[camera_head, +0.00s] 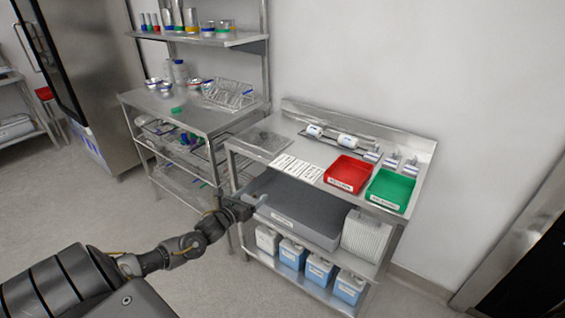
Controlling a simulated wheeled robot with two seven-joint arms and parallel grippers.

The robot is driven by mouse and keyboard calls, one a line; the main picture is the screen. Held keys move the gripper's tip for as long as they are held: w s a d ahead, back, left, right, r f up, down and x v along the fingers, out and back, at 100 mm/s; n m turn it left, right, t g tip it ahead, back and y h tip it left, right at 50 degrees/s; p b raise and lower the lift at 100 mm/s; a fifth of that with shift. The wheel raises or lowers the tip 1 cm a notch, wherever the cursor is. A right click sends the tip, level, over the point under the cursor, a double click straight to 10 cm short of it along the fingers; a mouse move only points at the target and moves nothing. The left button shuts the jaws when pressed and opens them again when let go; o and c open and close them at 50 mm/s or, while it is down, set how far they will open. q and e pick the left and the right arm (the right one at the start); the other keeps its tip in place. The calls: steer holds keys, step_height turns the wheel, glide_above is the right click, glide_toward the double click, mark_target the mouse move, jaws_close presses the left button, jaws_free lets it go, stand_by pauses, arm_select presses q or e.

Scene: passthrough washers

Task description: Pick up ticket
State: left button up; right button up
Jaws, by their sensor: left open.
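White printed slips (297,168), which look like the tickets, lie flat side by side on the steel table top (322,150), left of the red tray. Their print is too small to read. My left gripper (257,200) is open, at the front left of this table, beside the grey bin (298,212) on the level below the top. It is lower and nearer than the slips and apart from them. I see nothing held between its fingers, though they are small and dark here. My right gripper is out of view.
A red tray (348,172) and a green tray (390,189) stand right of the slips. White rolls (347,141) lie on a rack behind. Blue-and-white containers (320,269) fill the bottom shelf.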

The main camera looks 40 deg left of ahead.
arm_select(q)
step_height(320, 180, up, 4)
steer(key=m, duration=0.2)
steer(key=p, duration=0.1)
glide_toward(279, 165)
steer(key=shift+w, duration=0.9)
steer(key=shift+t+h, duration=0.3)
steer(key=shift+t, duration=0.1)
steer(key=w, duration=0.1)
steer(key=w+p, duration=0.1)
steer(key=w, duration=0.1)
steer(key=w+a+f, duration=0.1)
steer(key=shift+w, duration=0.25)
steer(key=c, duration=1.1)
